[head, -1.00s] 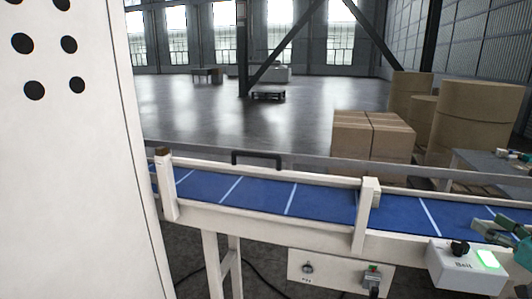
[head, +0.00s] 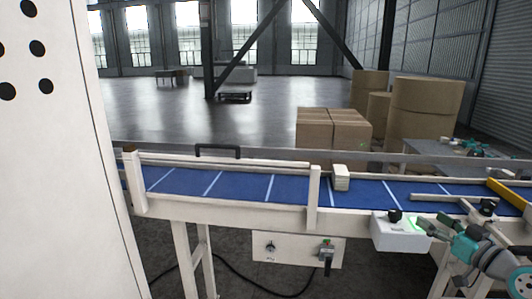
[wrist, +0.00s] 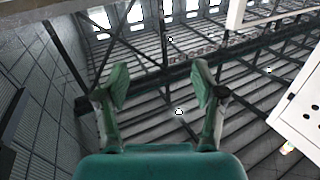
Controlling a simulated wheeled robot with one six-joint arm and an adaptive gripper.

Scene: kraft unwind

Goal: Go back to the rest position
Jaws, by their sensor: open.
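My gripper (wrist: 160,88) is open in the wrist view, with two green-and-grey fingers spread apart and nothing between them. Beyond them the wrist view shows the hall's roof beams, wall and windows. In the head view my teal and grey arm reaches in at the lower right, and my gripper (head: 428,229) is at its left end, beside the white control box (head: 396,236) with a lit green button. I cannot tell whether it touches the box.
A blue belt conveyor (head: 240,187) with white rails runs across the front. A white cabinet (head: 60,170) with black holes stands close on the left. Cardboard boxes (head: 333,135) and large brown rolls (head: 425,108) stand behind the conveyor. The floor (head: 200,115) further back is mostly clear.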

